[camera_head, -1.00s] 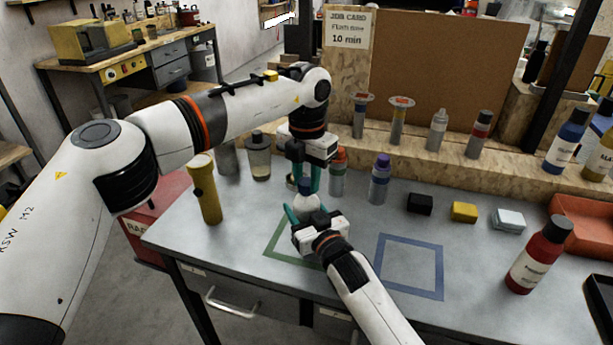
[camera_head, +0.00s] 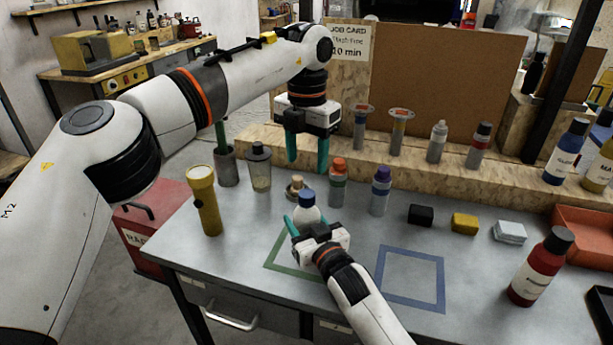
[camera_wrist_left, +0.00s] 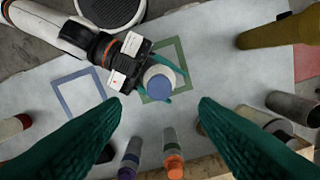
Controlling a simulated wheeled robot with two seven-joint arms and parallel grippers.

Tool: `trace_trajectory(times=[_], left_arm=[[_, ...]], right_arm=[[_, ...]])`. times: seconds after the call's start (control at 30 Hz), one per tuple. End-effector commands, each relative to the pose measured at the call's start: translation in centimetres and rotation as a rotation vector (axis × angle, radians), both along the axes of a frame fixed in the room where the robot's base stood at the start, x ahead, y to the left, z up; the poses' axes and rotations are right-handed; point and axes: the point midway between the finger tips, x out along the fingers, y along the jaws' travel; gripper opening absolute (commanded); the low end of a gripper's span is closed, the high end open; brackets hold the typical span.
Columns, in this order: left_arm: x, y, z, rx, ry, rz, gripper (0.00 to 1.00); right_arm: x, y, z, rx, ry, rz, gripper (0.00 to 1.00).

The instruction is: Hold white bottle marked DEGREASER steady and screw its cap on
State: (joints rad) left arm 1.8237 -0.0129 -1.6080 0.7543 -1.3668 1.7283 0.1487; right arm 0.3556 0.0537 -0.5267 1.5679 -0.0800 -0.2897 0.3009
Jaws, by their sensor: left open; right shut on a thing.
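The white bottle (camera_head: 306,214) stands upright at the green square outline on the bench, with a blue cap (camera_head: 307,198) on its top. Its label is hidden, so I cannot read it. My right gripper (camera_head: 302,226) is shut on the bottle's body from the near side. My left gripper (camera_head: 307,150) is open and empty, pointing down above and behind the bottle, clear of the cap. In the left wrist view the blue cap (camera_wrist_left: 163,88) shows from above between the open green fingers, with the right gripper (camera_wrist_left: 165,82) around the bottle.
A yellow flashlight (camera_head: 206,202) and a clear jar (camera_head: 259,168) stand left of the bottle. Orange-capped (camera_head: 338,184) and purple-capped (camera_head: 380,192) bottles stand behind right. A blue square outline (camera_head: 410,277) is empty. A red bottle (camera_head: 540,267) stands at far right.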

Motion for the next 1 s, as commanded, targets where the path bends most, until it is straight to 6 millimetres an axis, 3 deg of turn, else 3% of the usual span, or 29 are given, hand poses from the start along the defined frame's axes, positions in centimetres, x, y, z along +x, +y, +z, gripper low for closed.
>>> trace_trajectory(times=[0.2, 0.57, 0.6, 0.77, 1.0], left_arm=[[0.0, 0.0, 3.1, 0.001, -0.001, 0.0, 0.55], [0.0, 0.0, 3.8, 0.001, 0.001, 0.0, 0.55], [0.0, 0.0, 3.8, 0.001, 0.001, 0.0, 0.55], [0.0, 0.0, 3.8, 0.001, 0.001, 0.0, 0.55], [0.0, 0.0, 3.8, 0.001, 0.001, 0.0, 0.55]], right_arm=[[0.0, 0.0, 0.0, 0.0, 0.001, 0.0, 0.0], [0.0, 0.0, 0.0, 0.0, 0.001, 0.0, 0.0], [0.0, 0.0, 0.0, 0.0, 0.001, 0.0, 0.54], [0.0, 0.0, 0.0, 0.0, 0.001, 0.0, 0.78], [0.0, 0.0, 0.0, 0.0, 0.0, 0.0, 0.78]])
